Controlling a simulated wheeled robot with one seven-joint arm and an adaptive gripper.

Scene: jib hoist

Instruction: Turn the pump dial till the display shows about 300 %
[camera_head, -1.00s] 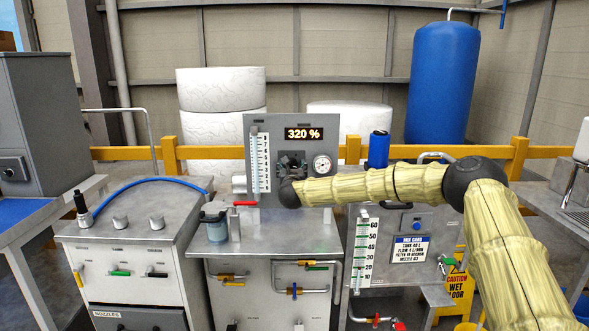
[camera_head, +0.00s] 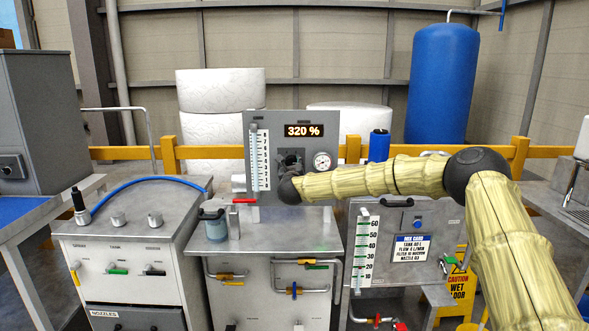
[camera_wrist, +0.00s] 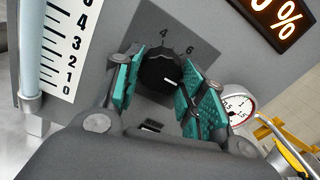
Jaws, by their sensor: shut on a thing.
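The pump dial (camera_wrist: 158,70) is a black round knob with a white pointer mark, set on a grey panel (camera_head: 255,122). In the wrist view the numbers 4 and 6 show above it. My gripper (camera_wrist: 168,82) has its green-padded fingers on both sides of the dial and is shut on it. In the head view my gripper (camera_head: 290,172) is at the panel and my wrist hides most of the dial. The display (camera_head: 304,131) above reads 320 %. In the wrist view only part of the display (camera_wrist: 277,18) shows.
A white level scale (camera_head: 260,160) stands left of the dial and a round pressure gauge (camera_head: 322,161) right of it. A covered jar (camera_head: 215,226) and a red-handled valve (camera_head: 244,201) are on the bench (camera_head: 270,238) below. A blue canister (camera_head: 379,146) stands behind my arm.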

